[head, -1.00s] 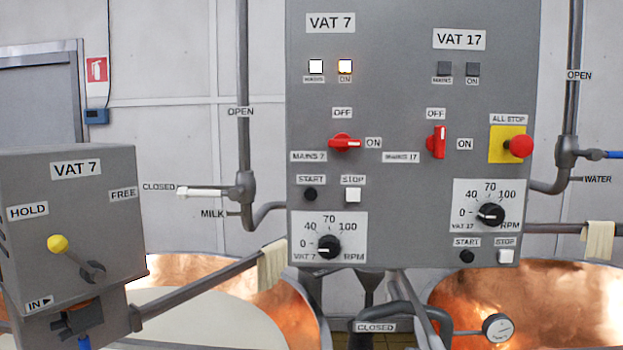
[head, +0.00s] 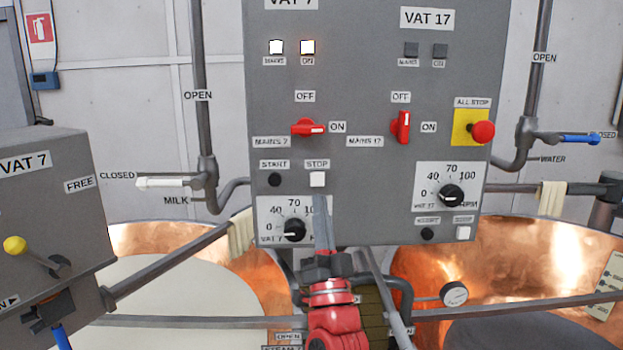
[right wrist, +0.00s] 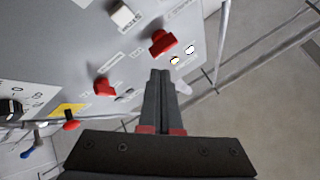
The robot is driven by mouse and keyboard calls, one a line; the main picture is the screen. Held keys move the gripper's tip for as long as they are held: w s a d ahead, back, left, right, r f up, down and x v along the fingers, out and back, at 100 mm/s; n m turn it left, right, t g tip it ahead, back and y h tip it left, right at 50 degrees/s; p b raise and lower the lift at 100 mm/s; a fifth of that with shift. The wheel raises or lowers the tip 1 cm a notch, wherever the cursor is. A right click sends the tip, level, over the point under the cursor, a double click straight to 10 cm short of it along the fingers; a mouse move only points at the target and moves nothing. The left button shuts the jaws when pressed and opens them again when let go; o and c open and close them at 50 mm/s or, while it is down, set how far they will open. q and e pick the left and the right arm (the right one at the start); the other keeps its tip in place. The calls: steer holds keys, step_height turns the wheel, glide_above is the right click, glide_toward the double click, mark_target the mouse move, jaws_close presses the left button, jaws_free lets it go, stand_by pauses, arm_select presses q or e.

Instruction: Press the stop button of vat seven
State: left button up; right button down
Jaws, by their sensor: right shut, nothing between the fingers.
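My left gripper is not in view.
The red mains 7 switch (head: 309,128) sits above the button and the vat 7 speed knob (head: 294,230) below left. Vat 17 has its own white stop button (head: 463,232). A red all-stop button (head: 482,132) sticks out at right. Copper vats (head: 265,275) stand below.

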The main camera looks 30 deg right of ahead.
mark_target(317, 179)
steer(key=shift+w+d, duration=0.1)
steer(key=w+d+b, duration=0.2)
steer(key=w+d, duration=0.2)
steer(key=w, duration=0.3)
steer(key=shift+w+d, duration=0.15)
steer(key=shift+d, duration=0.15)
steer(key=shift+w, duration=0.1)
stand_by(1.9)
steer(key=shift+w+d, duration=0.2)
steer(key=shift+w, duration=0.05)
